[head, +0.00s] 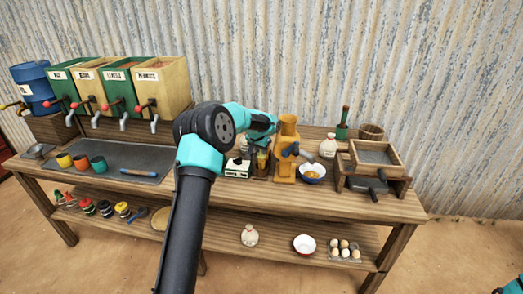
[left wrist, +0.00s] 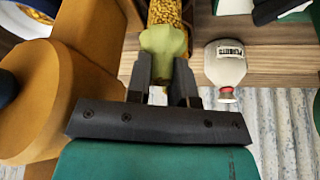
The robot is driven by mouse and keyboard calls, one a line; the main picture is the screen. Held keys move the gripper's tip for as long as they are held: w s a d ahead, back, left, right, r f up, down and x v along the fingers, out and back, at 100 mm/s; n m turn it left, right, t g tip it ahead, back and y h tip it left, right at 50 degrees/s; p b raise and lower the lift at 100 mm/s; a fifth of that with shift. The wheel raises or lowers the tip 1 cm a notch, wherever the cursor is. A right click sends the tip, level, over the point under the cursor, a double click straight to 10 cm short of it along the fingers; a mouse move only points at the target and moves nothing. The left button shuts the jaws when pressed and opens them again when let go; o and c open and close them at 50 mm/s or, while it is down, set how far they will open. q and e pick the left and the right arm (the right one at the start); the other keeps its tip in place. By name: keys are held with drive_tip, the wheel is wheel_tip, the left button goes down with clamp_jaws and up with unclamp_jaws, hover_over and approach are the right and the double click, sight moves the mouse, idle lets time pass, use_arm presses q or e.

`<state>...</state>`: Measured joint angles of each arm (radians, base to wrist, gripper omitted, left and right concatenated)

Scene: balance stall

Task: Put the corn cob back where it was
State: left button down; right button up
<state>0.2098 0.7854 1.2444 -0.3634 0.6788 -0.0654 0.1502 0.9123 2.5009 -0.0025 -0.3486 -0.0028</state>
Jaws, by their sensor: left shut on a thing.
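The corn cob (left wrist: 165,13) shows yellow kernels and a pale green husk end at the top middle of the left wrist view. My left gripper (left wrist: 164,75) is shut on the husk end. In the head view the same gripper (head: 260,151) is above the table, just left of the orange mill (head: 287,152); the cob (head: 262,160) is small and partly hidden there. The mill also fills the left side of the wrist view (left wrist: 75,75). Whether the cob touches anything below is unclear.
A wooden sieve frame (head: 376,155) stands farther right.

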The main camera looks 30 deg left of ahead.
use_arm(q)
drive_tip(key=shift+f, duration=0.25)
drive_tip(key=c, duration=1)
unclamp_jaws()
drive_tip(key=v, duration=1.2)
drive_tip(key=shift+a+r, duration=0.1)
